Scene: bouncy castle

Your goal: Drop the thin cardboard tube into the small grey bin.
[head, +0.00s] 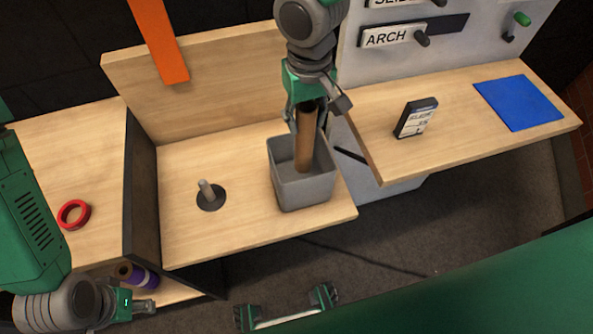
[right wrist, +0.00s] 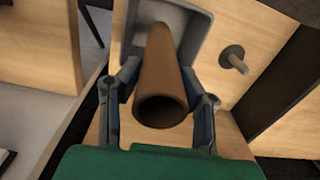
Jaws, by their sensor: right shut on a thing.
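The thin brown cardboard tube (head: 305,142) stands nearly upright with its lower end inside the small grey bin (head: 305,192). My right gripper (head: 307,112) is shut on the tube's upper part, above the bin rim. In the right wrist view the tube (right wrist: 161,75) lies between the two fingers (right wrist: 160,80), open end towards the camera, with the grey bin (right wrist: 197,38) beyond. Whether the tube touches the bin floor is hidden. My left gripper (head: 142,307) is low at the left, away from the bin; its finger opening is unclear.
The bin stands on a wooden bench (head: 235,240) beside a short peg on a dark disc (head: 209,196). A red tape ring (head: 74,214) lies on the left shelf, with a purple roll (head: 143,277) below. A right shelf holds a small sign (head: 416,118) and blue sheet (head: 518,102).

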